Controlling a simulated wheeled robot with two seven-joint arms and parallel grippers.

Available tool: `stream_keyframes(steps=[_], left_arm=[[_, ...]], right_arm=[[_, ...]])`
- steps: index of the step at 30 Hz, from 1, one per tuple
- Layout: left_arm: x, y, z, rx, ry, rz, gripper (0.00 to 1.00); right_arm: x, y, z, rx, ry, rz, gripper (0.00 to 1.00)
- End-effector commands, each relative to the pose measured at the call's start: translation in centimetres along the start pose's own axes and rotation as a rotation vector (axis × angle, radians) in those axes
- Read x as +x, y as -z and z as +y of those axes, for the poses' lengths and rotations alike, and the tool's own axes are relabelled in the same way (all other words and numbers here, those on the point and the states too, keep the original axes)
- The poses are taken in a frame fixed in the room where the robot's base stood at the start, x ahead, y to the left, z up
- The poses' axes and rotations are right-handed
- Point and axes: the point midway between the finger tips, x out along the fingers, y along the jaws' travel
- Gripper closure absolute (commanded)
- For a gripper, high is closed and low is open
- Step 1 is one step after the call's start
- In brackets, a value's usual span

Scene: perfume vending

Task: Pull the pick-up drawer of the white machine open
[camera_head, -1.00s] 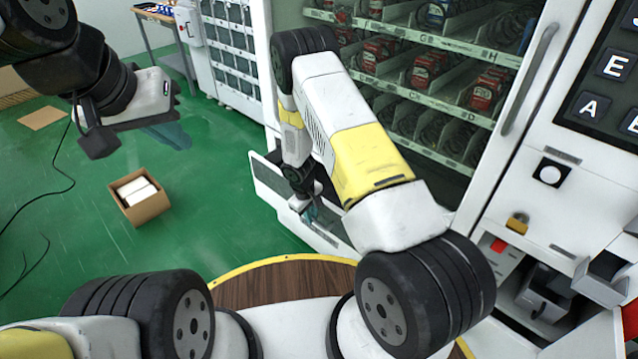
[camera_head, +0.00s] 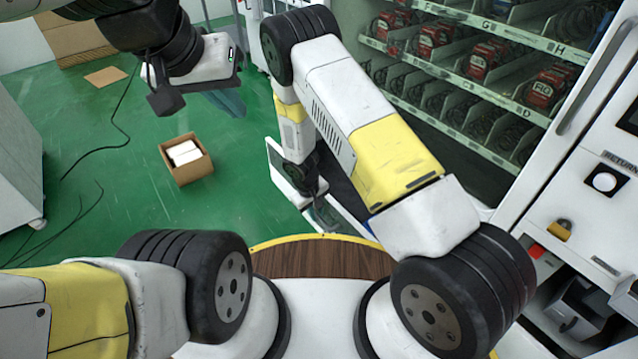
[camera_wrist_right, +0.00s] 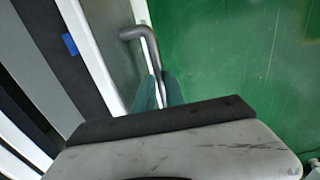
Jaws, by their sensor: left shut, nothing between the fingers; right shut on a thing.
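The white machine (camera_head: 545,212) stands on the right in the head view, with shelves of goods behind glass. Its pick-up drawer front (camera_head: 283,178) stands out low on the machine's front, with a dark space behind it, partly hidden by my right arm. My right gripper (camera_head: 322,212) is at the drawer front, shut on its handle. In the right wrist view, the grey bar handle (camera_wrist_right: 146,42) runs from the drawer panel (camera_wrist_right: 112,40) down to the teal fingers (camera_wrist_right: 158,92), which hide its lower end. My left gripper (camera_head: 226,101) is shut and empty, above the floor at upper left.
An open cardboard box (camera_head: 187,172) with white packs lies on the green floor, left of the drawer. Cables (camera_head: 100,149) and a flat cardboard piece (camera_head: 106,76) lie further left. A grey cabinet (camera_head: 20,160) stands at the left edge. Floor between box and drawer is clear.

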Motion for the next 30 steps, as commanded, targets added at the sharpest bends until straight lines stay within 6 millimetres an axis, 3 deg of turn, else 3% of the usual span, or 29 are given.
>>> stream_keyframes(steps=[5,6,9,20,30], left_arm=[[0.0,0.0,0.0,0.0,0.0,0.0,1.0],[0.0,0.0,0.0,0.0,0.0,0.0,1.0],[0.0,0.0,0.0,0.0,0.0,0.0,1.0],[0.0,0.0,0.0,0.0,0.0,0.0,1.0],[0.0,0.0,0.0,0.0,0.0,0.0,1.0]], right_arm=[[0.0,0.0,0.0,0.0,0.0,0.0,1.0],[0.0,0.0,0.0,0.0,0.0,0.0,0.8],[0.0,0.0,0.0,0.0,0.0,0.0,0.64],[-0.5,0.1,0.0,0.0,0.0,0.002,0.64],[-5.8,0.1,0.0,0.0,0.0,0.003,0.64]])
